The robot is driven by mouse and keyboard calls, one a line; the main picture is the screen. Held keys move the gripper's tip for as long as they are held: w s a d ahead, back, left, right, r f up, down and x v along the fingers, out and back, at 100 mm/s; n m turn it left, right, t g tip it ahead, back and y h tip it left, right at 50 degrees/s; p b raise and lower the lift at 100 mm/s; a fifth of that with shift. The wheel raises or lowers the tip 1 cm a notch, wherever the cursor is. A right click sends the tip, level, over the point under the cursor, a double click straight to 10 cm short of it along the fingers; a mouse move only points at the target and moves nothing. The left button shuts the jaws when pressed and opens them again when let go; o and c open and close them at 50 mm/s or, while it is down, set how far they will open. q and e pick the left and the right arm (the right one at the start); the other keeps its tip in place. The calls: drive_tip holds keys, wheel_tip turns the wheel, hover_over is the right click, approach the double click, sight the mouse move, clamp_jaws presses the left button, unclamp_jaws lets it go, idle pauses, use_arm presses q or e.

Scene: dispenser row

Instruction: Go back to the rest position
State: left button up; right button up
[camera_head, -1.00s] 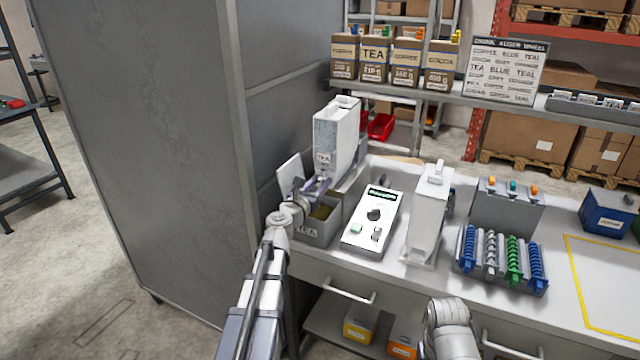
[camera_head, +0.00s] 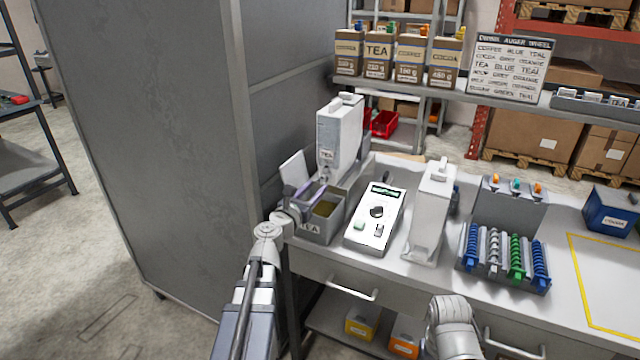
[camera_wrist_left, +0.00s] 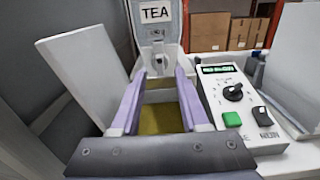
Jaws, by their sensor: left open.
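My left gripper (camera_head: 304,190) is open, with purple fingers, at the near left side of the tea dispenser (camera_head: 340,135). In the left wrist view its fingers (camera_wrist_left: 161,80) stand apart with nothing between them, above the grey TEA bin (camera_head: 322,228). The bin, with yellow-brown contents, stands under the dispenser's spout. A grey-white panel (camera_wrist_left: 78,65) stands left of the fingers. Part of my right arm shows at the bottom of the head view; its gripper is out of view.
A white control box (camera_head: 376,220) with a dial and green button is right of the bin. Further right are a white dispenser body (camera_head: 430,212), a rack of coloured augers (camera_head: 505,262) and a blue bin (camera_head: 607,212).

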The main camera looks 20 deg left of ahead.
use_arm(q)
drive_tip(key=shift+s, duration=0.95)
drive_tip(key=s+d+f+m+g+h+p, duration=0.1)
drive_tip(key=s+d+f+m+g+h, duration=0.15)
drive_tip(key=d+m, duration=0.55)
drive_tip(key=s+d+f+m+g+h, duration=0.2)
drive_tip(key=d+f+m+g, duration=0.3)
drive_tip(key=d, duration=0.5)
drive_tip(key=s+d+f+m+g+h+p, duration=0.1)
drive_tip(key=s+d+f+m+g+h, duration=0.15)
drive_tip(key=d+m, duration=0.6)
drive_tip(key=s+d+f+m+g+y, duration=0.2)
drive_tip(key=s+d+f+m+g, duration=0.35)
drive_tip(key=s+m, duration=0.25)
drive_tip(key=s+a+f+m+g+y+p, duration=0.1)
drive_tip(key=s+a+f+m+g+y, duration=0.2)
drive_tip(key=s+m+y, duration=0.4)
drive_tip(key=shift+s+m, duration=1.35)
drive_tip(key=shift+m, duration=0.1)
